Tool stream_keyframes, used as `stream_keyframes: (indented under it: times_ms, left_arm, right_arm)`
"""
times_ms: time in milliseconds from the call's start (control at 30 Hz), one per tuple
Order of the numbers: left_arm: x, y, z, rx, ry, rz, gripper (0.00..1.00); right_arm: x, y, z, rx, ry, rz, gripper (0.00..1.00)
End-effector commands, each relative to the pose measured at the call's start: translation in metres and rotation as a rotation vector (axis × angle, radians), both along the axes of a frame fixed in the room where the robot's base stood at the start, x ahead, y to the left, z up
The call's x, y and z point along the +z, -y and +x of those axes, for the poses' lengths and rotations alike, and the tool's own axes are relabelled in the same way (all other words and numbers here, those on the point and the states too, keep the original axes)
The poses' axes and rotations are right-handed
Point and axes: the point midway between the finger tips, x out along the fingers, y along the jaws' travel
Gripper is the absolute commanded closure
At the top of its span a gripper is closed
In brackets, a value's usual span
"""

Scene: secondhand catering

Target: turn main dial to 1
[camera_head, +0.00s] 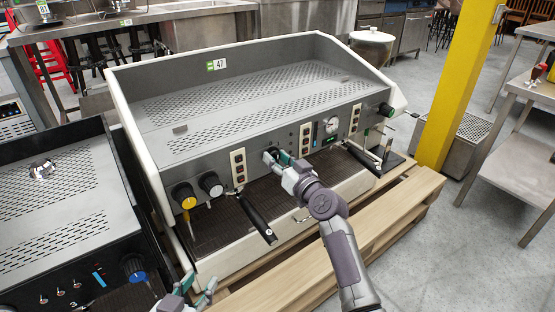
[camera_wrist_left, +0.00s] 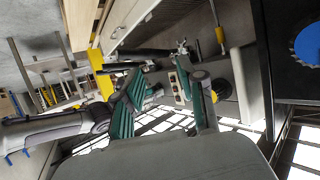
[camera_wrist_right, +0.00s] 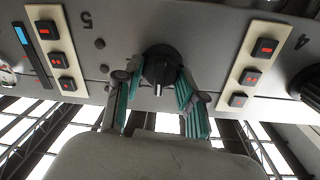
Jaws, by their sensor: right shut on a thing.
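The main dial is a black round knob (camera_wrist_right: 160,66) on the grey front panel of the espresso machine (camera_head: 240,95). In the right wrist view a pale pointer mark on it points down the picture. In the head view the dial (camera_head: 270,154) is partly hidden by my right gripper (camera_head: 284,164). My right gripper's teal-padded fingers (camera_wrist_right: 156,92) stand on both sides of the dial, shut on it. My left gripper (camera_head: 190,293) is at the bottom of the head view, away from the machine's panel. In the left wrist view its fingers (camera_wrist_left: 163,105) are spread and empty.
Button strips (camera_wrist_right: 248,66) flank the dial. A dark machine (camera_head: 60,215) stands at the left. A wooden pallet (camera_head: 395,215) lies underneath.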

Motion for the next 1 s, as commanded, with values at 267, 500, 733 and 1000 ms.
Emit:
stream_keyframes:
  times_ms: [267, 500, 733, 1000]
  left_arm:
    - [-0.001, 0.0, -0.001, 0.0, -0.016, 0.003, 0.6]
    - [-0.025, -0.01, -0.02, 0.014, -0.179, 0.042, 0.6]
    - [-0.053, -0.023, -0.055, 0.031, -0.415, 0.095, 0.6]
    - [-0.075, -0.04, -0.103, 0.05, -0.675, 0.15, 0.6]
  right_arm:
    - [0.0, 0.0, 0.0, 0.0, -0.013, 0.017, 0.95]
    - [0.001, 0.0, 0.0, 0.001, -0.08, 0.106, 0.95]
    - [0.002, 0.001, 0.0, 0.0, -0.189, 0.257, 0.95]
    - [0.001, 0.002, 0.001, -0.001, -0.32, 0.438, 0.95]
